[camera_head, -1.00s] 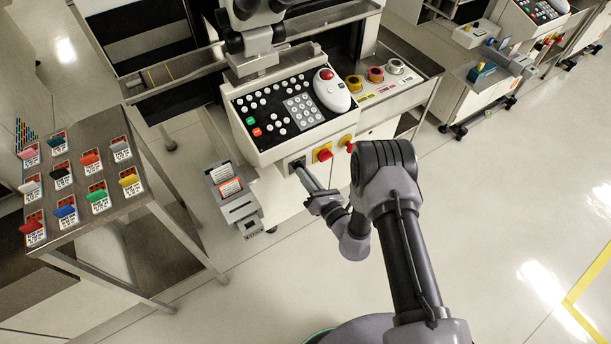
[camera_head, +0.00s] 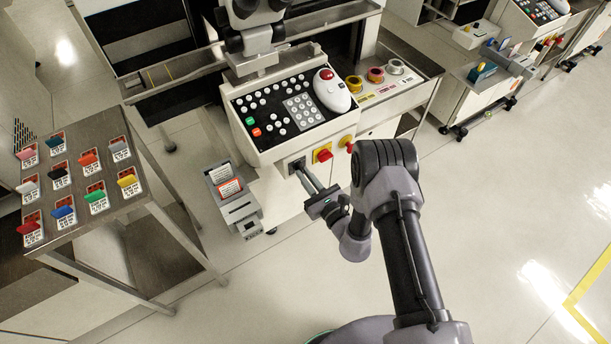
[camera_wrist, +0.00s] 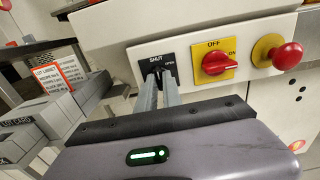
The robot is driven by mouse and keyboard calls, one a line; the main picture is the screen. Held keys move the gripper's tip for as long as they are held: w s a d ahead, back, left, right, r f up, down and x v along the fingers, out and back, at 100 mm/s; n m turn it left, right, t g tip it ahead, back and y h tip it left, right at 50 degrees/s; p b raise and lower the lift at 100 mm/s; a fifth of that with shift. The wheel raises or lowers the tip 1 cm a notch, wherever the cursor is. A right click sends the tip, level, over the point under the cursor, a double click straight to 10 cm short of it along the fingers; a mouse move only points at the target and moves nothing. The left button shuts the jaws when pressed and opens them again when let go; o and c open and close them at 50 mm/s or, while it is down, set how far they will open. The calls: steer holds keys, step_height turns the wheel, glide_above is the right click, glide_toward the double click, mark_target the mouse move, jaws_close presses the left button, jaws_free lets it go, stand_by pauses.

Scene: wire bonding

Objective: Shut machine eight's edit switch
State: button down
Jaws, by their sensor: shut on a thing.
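The edit switch (camera_wrist: 157,67) is a small dark knob on a black plate marked SHUT and OPEN, on the front panel of the bonding machine.
A red rotary switch on yellow (camera_wrist: 215,64) and a red push knob (camera_wrist: 287,56) sit close right of the plate. A grey lot card holder (camera_head: 238,200) stands close at left. A table with coloured cards (camera_head: 118,200) is further left. Floor at right is clear.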

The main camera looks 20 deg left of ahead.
stand_by(0.4)
steer(key=c, duration=1.5)
jaws_free()
steer(key=p+v, duration=0.5)
steer(key=v, duration=1.2)
steer(key=shift+s, duration=0.25)
steer(key=shift+d, duration=0.15)
